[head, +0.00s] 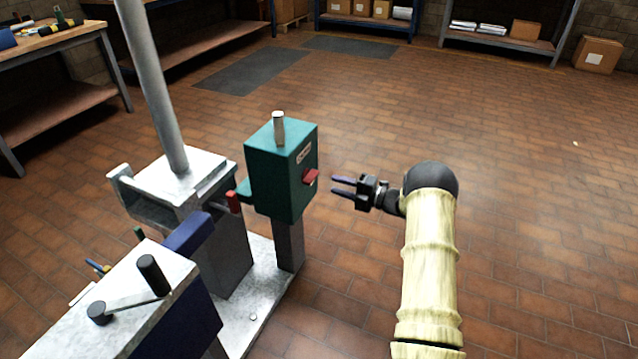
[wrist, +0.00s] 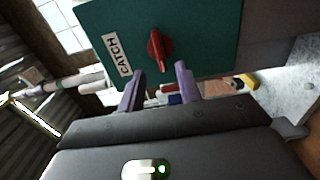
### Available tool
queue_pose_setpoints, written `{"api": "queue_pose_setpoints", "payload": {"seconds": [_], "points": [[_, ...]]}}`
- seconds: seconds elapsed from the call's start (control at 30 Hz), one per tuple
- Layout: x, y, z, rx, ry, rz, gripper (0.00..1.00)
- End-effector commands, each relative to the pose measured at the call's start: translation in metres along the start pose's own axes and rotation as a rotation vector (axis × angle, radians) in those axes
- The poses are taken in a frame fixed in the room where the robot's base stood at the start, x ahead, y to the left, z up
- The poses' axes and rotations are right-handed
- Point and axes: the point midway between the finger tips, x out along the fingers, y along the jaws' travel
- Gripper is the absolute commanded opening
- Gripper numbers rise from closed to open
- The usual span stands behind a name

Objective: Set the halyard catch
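The teal catch box (head: 281,168) stands on a grey post, with a light cylindrical peg on its top. Its red knob (head: 310,177) is on the side facing my gripper. In the wrist view the red knob (wrist: 159,48) sits on the teal face, next to a white label (wrist: 118,55) reading CATCH. My gripper (head: 343,186) is to the right of the box, pointing at it, with its fingers apart. In the wrist view the two purple fingers (wrist: 159,82) are open with a gap between them, apart from the knob, which shows above and between their tips.
Left of the box stand a pale mast (head: 152,85) in a metal bracket and a winch-like unit with a black-handled crank (head: 135,298). A metal base plate (head: 255,310) lies below. The brick floor right of my arm is clear. Shelves and a workbench stand farther back.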

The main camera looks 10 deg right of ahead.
Motion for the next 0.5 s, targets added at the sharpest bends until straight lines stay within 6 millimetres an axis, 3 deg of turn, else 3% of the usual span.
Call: {"api": "queue_pose_setpoints", "payload": {"seconds": [0.3,0.5], "points": [[0.055,-0.002,-0.001,0.0,0.002,0.002,0.35],[0.071,0.0,0.0,0.0,0.0,0.001,0.35]]}}
